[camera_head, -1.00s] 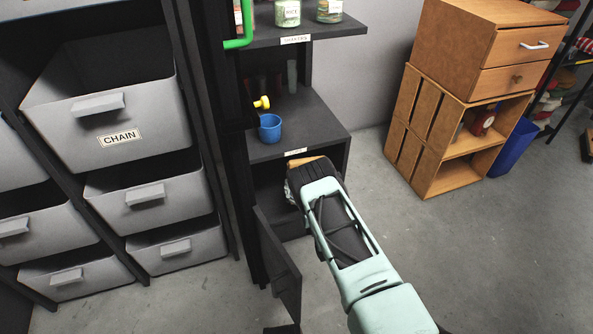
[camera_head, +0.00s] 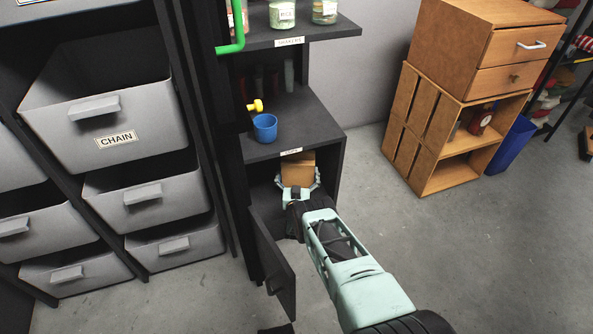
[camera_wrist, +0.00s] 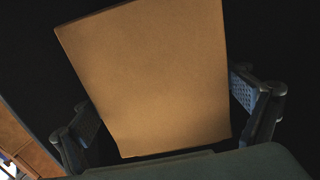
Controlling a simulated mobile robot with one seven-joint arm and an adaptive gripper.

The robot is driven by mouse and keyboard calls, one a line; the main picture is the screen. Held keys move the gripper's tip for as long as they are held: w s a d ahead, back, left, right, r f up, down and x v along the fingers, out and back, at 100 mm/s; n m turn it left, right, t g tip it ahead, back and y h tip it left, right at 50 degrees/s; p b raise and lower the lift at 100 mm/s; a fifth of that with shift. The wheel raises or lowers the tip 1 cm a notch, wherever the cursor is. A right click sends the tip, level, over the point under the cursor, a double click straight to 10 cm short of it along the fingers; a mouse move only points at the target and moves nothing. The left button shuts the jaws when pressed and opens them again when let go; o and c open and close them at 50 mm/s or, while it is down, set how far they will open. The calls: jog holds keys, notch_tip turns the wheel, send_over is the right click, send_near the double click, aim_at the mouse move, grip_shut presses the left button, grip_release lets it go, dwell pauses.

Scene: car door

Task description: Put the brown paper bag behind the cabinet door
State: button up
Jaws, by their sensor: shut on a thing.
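The brown paper bag (camera_head: 299,167) is at the opening of the dark cabinet's lower compartment, under the shelf with the blue cup. It fills the middle of the wrist view (camera_wrist: 150,80), slightly tilted. My gripper (camera_head: 298,186) is shut on the bag, with one finger on each side of it in the wrist view (camera_wrist: 168,125). The cabinet door (camera_head: 273,264) is dark and stands open to the left of my gripper. The bag's far side and the compartment's depth are hidden.
A blue cup (camera_head: 265,128) and a yellow item (camera_head: 255,106) stand on the shelf above. Grey drawers (camera_head: 118,115) are at the left. A wooden crate shelf (camera_head: 455,150) stands to the right. The floor between is clear.

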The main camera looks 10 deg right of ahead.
jog(key=shift+f+b, duration=2.2)
jog(key=shift+f, duration=0.8)
jog(key=shift+f, duration=0.55)
jog(key=o, duration=1)
jog(key=shift+c, duration=0.2)
